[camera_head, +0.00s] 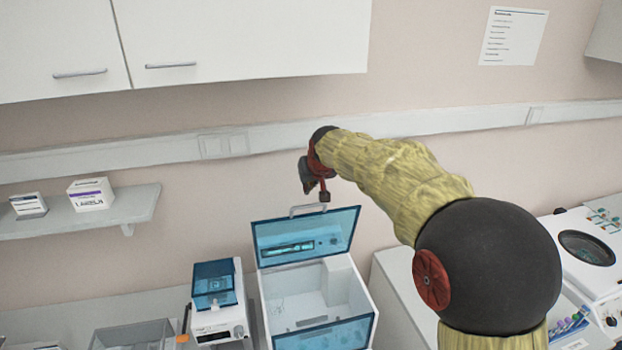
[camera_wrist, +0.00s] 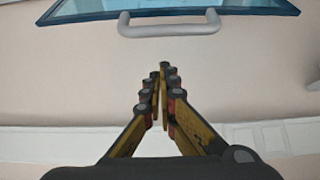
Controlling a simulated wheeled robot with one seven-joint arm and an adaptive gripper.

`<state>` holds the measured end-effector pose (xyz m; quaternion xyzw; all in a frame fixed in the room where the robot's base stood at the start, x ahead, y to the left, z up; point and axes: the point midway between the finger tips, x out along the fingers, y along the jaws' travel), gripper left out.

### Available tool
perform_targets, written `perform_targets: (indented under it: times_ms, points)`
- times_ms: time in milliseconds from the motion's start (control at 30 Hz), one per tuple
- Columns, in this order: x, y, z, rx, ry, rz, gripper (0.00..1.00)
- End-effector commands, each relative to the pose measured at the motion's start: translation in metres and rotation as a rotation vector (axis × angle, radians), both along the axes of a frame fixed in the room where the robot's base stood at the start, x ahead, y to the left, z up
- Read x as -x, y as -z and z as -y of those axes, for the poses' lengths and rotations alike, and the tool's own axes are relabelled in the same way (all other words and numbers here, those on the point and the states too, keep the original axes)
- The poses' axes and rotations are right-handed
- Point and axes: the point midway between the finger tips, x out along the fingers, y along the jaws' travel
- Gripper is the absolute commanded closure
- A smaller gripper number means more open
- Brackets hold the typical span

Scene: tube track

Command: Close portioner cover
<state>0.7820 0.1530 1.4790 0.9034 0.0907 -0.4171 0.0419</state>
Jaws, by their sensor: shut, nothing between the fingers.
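The portioner (camera_head: 313,291) is a white box on the bench, with its inside showing. Its blue see-through cover (camera_head: 306,237) stands raised at the back, and a pale handle (camera_head: 310,209) runs along its top edge. My gripper (camera_head: 324,196) is shut and empty, just above and to the right of the handle. In the wrist view my gripper (camera_wrist: 163,72) points at the cover's handle (camera_wrist: 168,27), with a gap between the fingertips and the bar. The cover's blue edge (camera_wrist: 100,9) shows at the top there.
A smaller white device (camera_head: 218,315) with a blue lid stands left of the portioner, beside a grey bin (camera_head: 132,335). A wall shelf (camera_head: 130,208) holds boxes at left. White equipment (camera_head: 590,262) and colored tubes (camera_head: 570,320) are at right. Cabinets (camera_head: 240,40) hang above.

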Motion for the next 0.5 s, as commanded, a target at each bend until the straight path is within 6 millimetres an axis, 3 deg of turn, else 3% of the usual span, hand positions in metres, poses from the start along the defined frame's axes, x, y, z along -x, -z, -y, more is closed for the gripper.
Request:
perform_targets:
  times_ms: [133, 500]
  points:
    - [-0.010, 0.013, -0.002, 0.000, 0.000, 0.000, 1.00]
    - [0.026, 0.013, 0.005, 0.000, 0.000, 0.001, 1.00]
